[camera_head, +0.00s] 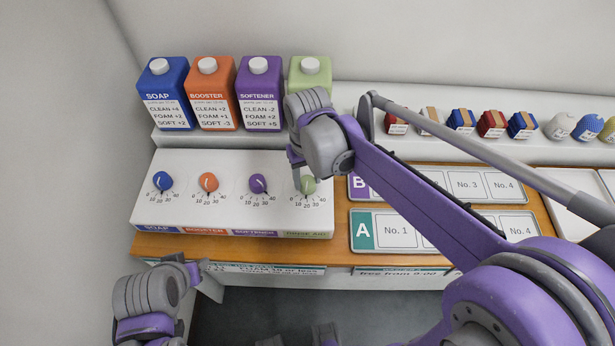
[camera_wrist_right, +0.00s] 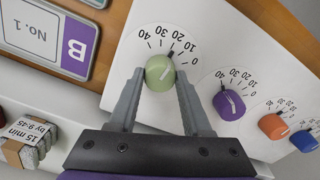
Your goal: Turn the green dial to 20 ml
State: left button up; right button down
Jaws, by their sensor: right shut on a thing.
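The green dial (camera_head: 308,186) is the rightmost knob on the white dial panel (camera_head: 200,222). In the right wrist view, the green dial (camera_wrist_right: 160,72) sits between the two grey fingers of my right gripper (camera_wrist_right: 158,82), which is shut on it. A dark pointer mark on the dial's rim points toward the 10 to 20 part of the scale; the exact reading is hard to tell. In the head view, my right gripper (camera_head: 304,180) reaches down over the dial and partly covers it. My left gripper (camera_head: 208,278) is low at the left, apart from the panel.
Purple (camera_head: 258,184), orange (camera_head: 208,182) and blue (camera_head: 163,181) dials stand left of the green one. Blue, orange, purple and green cartons (camera_head: 310,72) stand on the shelf behind. Label trays A (camera_head: 360,246) and B (camera_wrist_right: 72,70) lie beside the panel.

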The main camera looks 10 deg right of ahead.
aim_at(308, 182)
jog(key=shift+n, duration=0.6)
jog(key=shift+c, duration=1.7)
grip_release()
notch_tip(308, 182, up, 11)
jog(key=shift+p, duration=0.3)
jog(key=shift+s+f, duration=0.1)
jog(key=shift+f, duration=0.1)
